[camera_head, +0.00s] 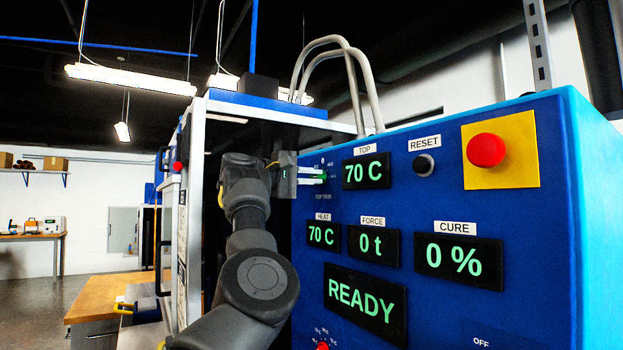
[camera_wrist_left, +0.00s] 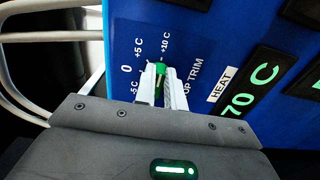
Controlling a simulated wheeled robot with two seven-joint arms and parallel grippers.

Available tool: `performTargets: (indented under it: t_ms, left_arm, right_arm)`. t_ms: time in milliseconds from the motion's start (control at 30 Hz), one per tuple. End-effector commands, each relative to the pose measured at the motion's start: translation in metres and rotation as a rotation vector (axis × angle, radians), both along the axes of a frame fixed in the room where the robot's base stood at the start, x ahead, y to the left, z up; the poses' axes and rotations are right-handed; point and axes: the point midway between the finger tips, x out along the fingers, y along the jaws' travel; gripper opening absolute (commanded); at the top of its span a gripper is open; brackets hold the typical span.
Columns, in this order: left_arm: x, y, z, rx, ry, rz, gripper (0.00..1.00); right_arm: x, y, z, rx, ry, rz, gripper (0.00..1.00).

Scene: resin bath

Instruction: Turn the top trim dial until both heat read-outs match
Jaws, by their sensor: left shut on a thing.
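The top trim dial is a small green knob (camera_wrist_left: 160,70) on the blue panel, beside marks that read -5 C, 0, +5 C and +10 C in the left wrist view. My left gripper (camera_head: 323,175) is shut on it, and the fingers hide much of the knob. The left gripper's fingertips (camera_wrist_left: 162,80) also show in the wrist view. The TOP read-out (camera_head: 366,171) shows 70 C. The HEAT read-out (camera_head: 323,235) also shows 70 C, so the two match. My right gripper is not in view.
The blue panel (camera_head: 420,215) also carries a RESET button (camera_head: 423,165), a red button (camera_head: 486,150) on a yellow plate, and FORCE (camera_head: 373,245), CURE (camera_head: 458,260) and READY (camera_head: 365,304) displays. Grey hoses (camera_head: 350,60) arch above. A wooden bench (camera_head: 105,293) stands at the left.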

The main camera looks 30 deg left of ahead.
Motion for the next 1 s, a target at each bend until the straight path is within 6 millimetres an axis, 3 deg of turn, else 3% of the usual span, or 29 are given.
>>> performTargets:
  t_ms: [67,100,267,633,1000]
  left_arm:
    - [0.001,-0.001,-0.002,0.001,0.004,-0.004,0.00]
    - [0.001,-0.001,-0.002,0.001,0.004,-0.004,0.14]
    - [0.001,-0.001,-0.002,0.001,0.003,-0.003,0.33]
    - [-0.006,0.004,-0.002,-0.001,-0.001,0.002,0.33]
    - [-0.065,0.040,-0.005,-0.001,-0.002,0.003,0.33]
  right_arm:
    - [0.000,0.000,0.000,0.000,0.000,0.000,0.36]
    - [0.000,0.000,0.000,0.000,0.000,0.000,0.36]
    - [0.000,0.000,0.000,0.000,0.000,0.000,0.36]
    - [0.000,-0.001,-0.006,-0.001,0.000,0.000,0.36]
    - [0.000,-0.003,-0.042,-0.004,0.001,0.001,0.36]
